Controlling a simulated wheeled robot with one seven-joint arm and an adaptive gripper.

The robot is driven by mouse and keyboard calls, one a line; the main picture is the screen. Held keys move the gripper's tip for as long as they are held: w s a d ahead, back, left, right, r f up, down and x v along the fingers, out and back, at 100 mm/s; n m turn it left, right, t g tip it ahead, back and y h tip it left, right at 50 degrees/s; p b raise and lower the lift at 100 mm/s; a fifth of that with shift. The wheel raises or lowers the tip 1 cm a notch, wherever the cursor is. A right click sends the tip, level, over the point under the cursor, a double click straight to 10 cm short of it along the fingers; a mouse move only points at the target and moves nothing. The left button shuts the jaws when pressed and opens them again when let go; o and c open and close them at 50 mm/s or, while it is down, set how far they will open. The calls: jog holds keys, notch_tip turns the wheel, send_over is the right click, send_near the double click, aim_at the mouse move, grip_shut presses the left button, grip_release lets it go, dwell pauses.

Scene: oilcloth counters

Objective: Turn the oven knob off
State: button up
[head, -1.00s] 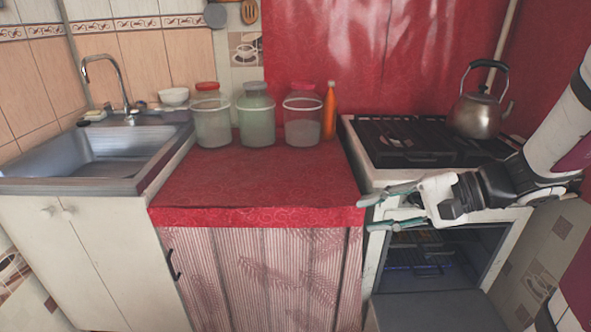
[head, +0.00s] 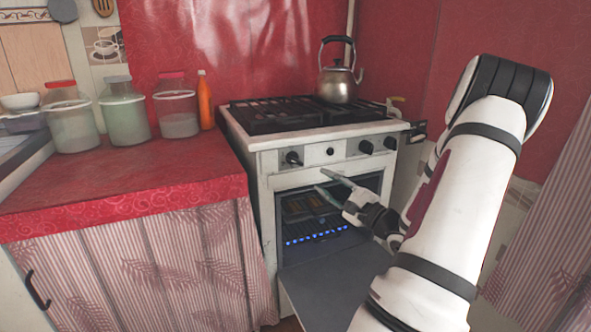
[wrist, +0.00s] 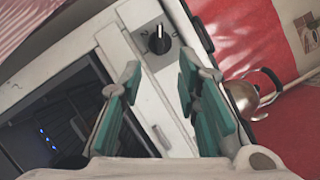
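The white stove (head: 262,215) has a front panel with a black knob (head: 293,158) at its left end, a small black button and two more knobs on the right. Blue flames (head: 318,237) burn inside the open oven. My gripper (head: 320,179) is open and empty in front of the stove, just below the panel. In the wrist view the left knob (wrist: 159,40) lies ahead, just beyond the gap between the two teal fingers (wrist: 160,64), and nothing touches it. A white mark on it points along its face. Printing beside it is too small to read surely.
The oven door (head: 325,282) hangs open below my gripper. A kettle (head: 339,80) stands on the black grates. The red counter (head: 120,190), with several jars and an orange bottle (head: 205,100), adjoins the stove's left side. A red wall is on the right.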

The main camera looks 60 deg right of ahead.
aim_at(299, 164)
jog(key=b+x, duration=0.2)
jog(key=x, duration=0.9)
jog(key=shift+w+b, duration=0.1)
jog(key=shift+b, duration=0.25)
grip_shut()
